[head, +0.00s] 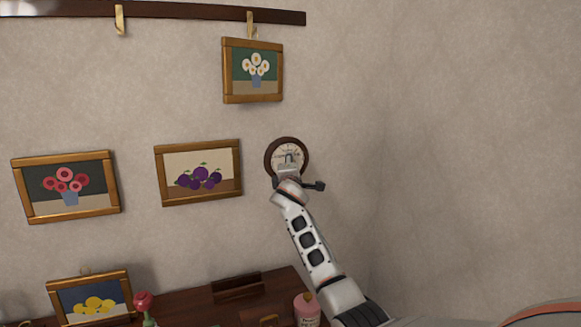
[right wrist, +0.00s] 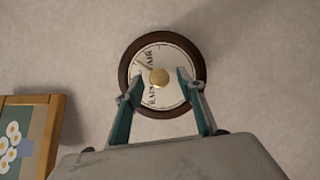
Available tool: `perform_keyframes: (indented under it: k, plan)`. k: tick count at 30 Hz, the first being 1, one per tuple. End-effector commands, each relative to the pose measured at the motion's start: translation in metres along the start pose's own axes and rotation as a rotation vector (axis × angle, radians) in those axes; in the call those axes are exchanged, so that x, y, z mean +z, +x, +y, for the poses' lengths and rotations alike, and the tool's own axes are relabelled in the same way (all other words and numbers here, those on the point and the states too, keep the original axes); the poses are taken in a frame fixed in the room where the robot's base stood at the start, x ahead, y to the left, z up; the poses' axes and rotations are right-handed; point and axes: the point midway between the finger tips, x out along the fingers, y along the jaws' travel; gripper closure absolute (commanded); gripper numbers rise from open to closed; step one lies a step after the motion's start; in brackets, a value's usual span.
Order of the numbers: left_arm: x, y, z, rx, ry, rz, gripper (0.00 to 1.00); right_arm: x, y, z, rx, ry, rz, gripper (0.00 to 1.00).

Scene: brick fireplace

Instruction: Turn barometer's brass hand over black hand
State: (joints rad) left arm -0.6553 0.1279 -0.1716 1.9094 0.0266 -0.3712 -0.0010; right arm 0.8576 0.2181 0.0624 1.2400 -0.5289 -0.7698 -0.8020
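The barometer (head: 287,142) is a round dial with a dark wooden rim, hung on the wall left of the room corner. In the right wrist view the barometer (right wrist: 160,38) shows a pale face with "RAIN" and "FAIR" lettering and a round brass knob (right wrist: 159,77) at its centre. A thin hand shows faintly up and left of the knob; I cannot tell the brass and black hands apart. My right gripper (head: 289,163) is in front of the dial. In the wrist view its two fingers (right wrist: 158,82) are apart, one on each side of the knob, with gaps visible. My left gripper is out of view.
Framed pictures hang left of the barometer: purple fruit (head: 198,173), white flowers (head: 253,70) and red flowers (head: 66,187). A dark wooden surface (head: 200,305) below bears a pink bottle (head: 307,312). The wall to the right is bare.

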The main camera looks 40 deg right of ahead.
Motion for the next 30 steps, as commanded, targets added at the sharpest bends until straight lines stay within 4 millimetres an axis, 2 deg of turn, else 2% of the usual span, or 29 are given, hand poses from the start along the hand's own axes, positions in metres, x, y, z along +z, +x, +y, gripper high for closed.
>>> perform_keyframes:
  k: [8, 14, 24, 30]
  plan:
    - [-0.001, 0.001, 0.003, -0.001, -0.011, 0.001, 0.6, -0.001, -0.009, -0.001, 0.0, 0.001, 0.001, 0.62]
    - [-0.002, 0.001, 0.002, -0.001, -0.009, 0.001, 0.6, -0.001, -0.037, -0.001, 0.001, 0.001, 0.002, 0.62]
    - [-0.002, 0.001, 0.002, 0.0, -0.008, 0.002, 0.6, -0.001, -0.096, -0.001, 0.0, 0.001, 0.002, 0.62]
    - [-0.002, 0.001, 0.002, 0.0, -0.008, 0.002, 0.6, 0.0, -0.116, 0.0, 0.0, 0.001, 0.001, 0.62]
